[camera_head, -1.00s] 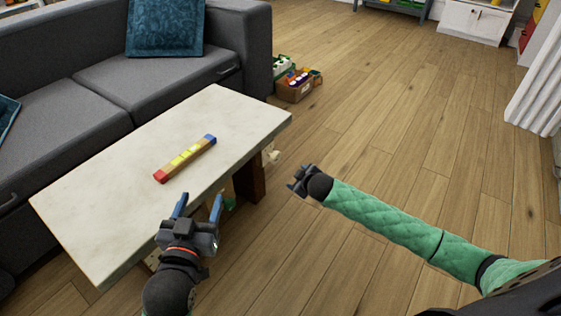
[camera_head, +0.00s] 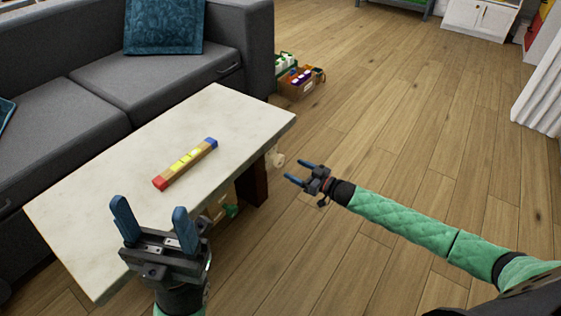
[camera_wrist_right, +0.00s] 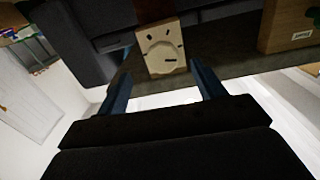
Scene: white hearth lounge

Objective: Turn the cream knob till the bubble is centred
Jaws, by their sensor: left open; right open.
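The level (camera_head: 172,174), a wooden bar with a red end, a blue end and yellow vial, lies on the pale tabletop (camera_head: 110,195). The bubble is too small to read. My left gripper (camera_head: 150,206) is open and empty over the table's near edge.
A grey sofa (camera_head: 120,85) stands behind the table. A box of small items (camera_head: 297,85) sits on the floor beyond. The wooden floor at right is clear.

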